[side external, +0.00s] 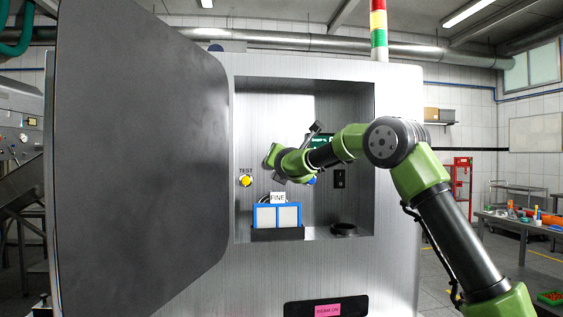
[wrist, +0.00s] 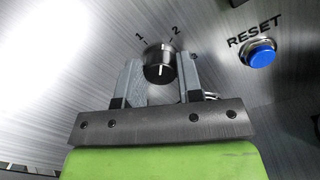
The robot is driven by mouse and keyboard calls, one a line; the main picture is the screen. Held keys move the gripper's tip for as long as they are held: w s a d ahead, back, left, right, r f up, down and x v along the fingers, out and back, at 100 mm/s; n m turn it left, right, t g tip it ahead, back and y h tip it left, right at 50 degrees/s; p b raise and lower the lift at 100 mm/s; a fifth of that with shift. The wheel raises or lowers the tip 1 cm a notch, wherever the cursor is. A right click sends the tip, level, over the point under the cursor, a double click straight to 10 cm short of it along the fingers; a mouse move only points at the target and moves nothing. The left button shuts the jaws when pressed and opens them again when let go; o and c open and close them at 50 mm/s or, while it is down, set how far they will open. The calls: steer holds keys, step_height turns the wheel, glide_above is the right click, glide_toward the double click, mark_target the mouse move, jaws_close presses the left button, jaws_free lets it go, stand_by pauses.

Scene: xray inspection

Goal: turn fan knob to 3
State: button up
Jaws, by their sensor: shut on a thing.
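The fan knob (wrist: 158,58) is a round black knob on the brushed metal panel in the wrist view. A short white line on it points down in the picture, toward my gripper's palm. The numbers 1 and 2 are printed above the knob. A further mark to the right is partly hidden by the right finger, and I cannot read it for sure. My gripper (wrist: 161,76) has its two grey fingers on either side of the knob, shut on it. In the side external view my gripper (side external: 277,163) is inside the cabinet recess and the knob is hidden.
A blue RESET button (wrist: 261,54) is right of the knob. A yellow TEST button (side external: 245,180) is left of my gripper. Below stand blue-framed panels (side external: 277,216) with a FINE label and a dark round dish (side external: 343,229). The open cabinet door (side external: 135,150) bounds the left side.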

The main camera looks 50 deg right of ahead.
steer(key=shift+f+m+g+h, duration=0.15)
steer(key=shift+m+g+h, duration=0.1)
steer(key=shift+m, duration=3.8)
steer(key=shift+f+m+g+h, duration=0.15)
steer(key=shift+m+h, duration=0.1)
steer(key=shift+m, duration=3.8)
steer(key=o, duration=0.9)
steer(key=v, duration=1)
